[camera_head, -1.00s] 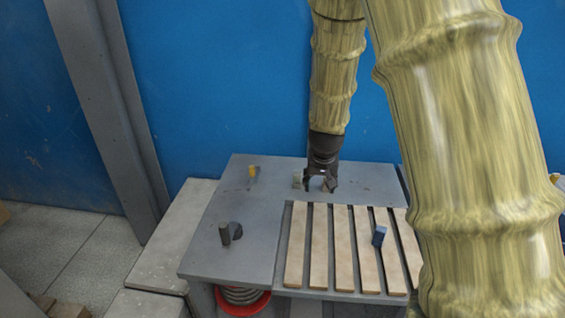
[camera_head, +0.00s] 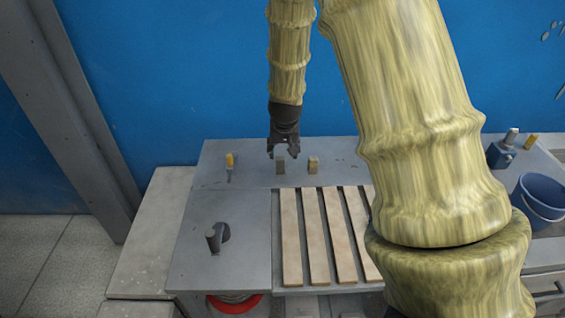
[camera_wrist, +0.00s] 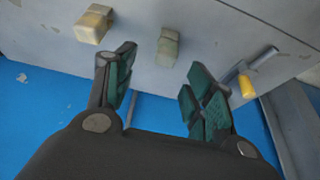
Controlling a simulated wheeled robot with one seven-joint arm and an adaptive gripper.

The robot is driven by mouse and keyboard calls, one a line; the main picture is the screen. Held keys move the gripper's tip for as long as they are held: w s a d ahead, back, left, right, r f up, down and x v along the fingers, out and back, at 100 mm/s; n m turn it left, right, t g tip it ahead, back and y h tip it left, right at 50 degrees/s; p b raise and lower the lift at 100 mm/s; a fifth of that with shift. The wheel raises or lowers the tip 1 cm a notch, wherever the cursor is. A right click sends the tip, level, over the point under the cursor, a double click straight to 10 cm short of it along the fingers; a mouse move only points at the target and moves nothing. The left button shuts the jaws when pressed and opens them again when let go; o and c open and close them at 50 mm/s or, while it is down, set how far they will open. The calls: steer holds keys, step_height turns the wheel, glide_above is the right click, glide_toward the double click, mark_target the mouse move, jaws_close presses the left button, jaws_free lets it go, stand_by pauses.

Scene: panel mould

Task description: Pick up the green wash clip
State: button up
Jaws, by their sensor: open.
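The green wash clip looks like a small pale grey-green block (camera_head: 280,165) standing on the grey table's back strip. My gripper (camera_head: 284,153) is open and empty, just above and behind the block in the head view. Its green-padded fingers (camera_wrist: 166,72) show spread apart in the wrist view. No finger visibly touches the block.
A tan block (camera_head: 313,164) stands close to the right; it also shows in the wrist view (camera_wrist: 93,24). A yellow-handled tool (camera_head: 229,161) lies left. A dark grey knob-like part (camera_head: 216,238), wooden slats (camera_head: 314,240) and a blue bucket (camera_head: 540,200) are farther off.

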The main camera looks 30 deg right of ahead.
mark_target(281, 158)
steer(key=w+f, duration=0.3)
steer(key=shift+a+f, duration=0.1)
steer(key=shift+s+d+f+p, duration=0.3)
steer(key=shift+s+f+p, duration=0.4)
steer(key=shift+s+p, duration=0.05)
steer(key=w+f, duration=0.1)
steer(key=f, duration=0.1)
steer(key=shift+w+d+f, duration=0.1)
steer(key=shift+w+f, duration=0.25)
steer(key=shift+w, duration=0.05)
steer(key=shift+s+r, duration=0.2)
steer(key=shift+s, duration=0.1)
steer(key=shift+w+f, duration=0.15)
steer(key=c, duration=0.8)
steer(key=shift+c, duration=1.1)
